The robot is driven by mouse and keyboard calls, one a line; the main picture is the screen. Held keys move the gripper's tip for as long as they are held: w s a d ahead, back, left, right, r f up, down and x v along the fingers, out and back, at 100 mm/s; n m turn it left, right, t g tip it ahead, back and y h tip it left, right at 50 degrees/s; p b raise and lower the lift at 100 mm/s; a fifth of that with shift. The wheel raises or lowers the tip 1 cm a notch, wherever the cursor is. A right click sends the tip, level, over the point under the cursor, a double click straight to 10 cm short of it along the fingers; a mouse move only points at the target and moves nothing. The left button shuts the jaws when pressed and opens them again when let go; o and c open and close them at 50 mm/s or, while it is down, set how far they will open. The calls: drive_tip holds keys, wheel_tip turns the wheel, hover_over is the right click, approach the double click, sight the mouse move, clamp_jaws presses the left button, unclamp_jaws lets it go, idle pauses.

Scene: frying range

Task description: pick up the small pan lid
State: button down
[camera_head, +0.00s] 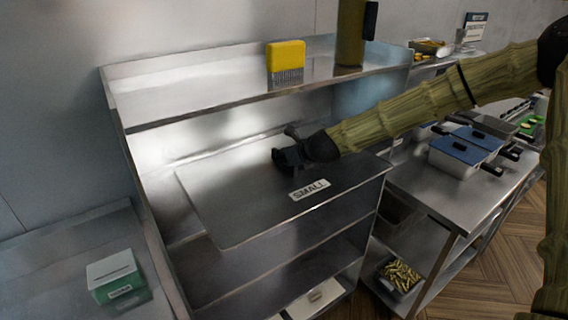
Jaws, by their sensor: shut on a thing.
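The small pan lid (235,205) is a broad, flat grey metal sheet with a white label reading "SMALL" near its front edge. It lies across the upper part of the steel shelf unit, above the lower shelves. My gripper (286,160) is over the middle of the lid, reaching in from the right, and is shut on it. The fingers are dark and cover the part they grip, so the handle is hidden. I cannot tell whether the lid rests on a shelf or hangs just above it.
An upper shelf (200,98) runs behind and above the lid, with a yellow scraper-like tool (286,60) on it. A side wall of the unit stands left. Blue-lidded containers (466,145) stand on the right counter. A green-and-white box (115,277) sits at lower left.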

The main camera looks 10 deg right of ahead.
drive_tip(key=shift+r, duration=0.2)
drive_tip(key=shift+s+r+b, duration=0.1)
drive_tip(key=shift+b, duration=0.4)
wheel_tip(320, 180, up, 6)
drive_tip(key=shift+r+b, duration=0.25)
drive_tip(key=shift+b, duration=0.6)
drive_tip(key=s+d+b, duration=0.2)
drive_tip(key=s+d, duration=0.1)
drive_tip(key=s, duration=0.6)
drive_tip(key=s+d+b, duration=0.2)
drive_tip(key=s+d, duration=0.2)
drive_tip(key=s, duration=0.5)
drive_tip(key=shift+s+d+b, duration=0.15)
drive_tip(key=shift+d+b, duration=0.15)
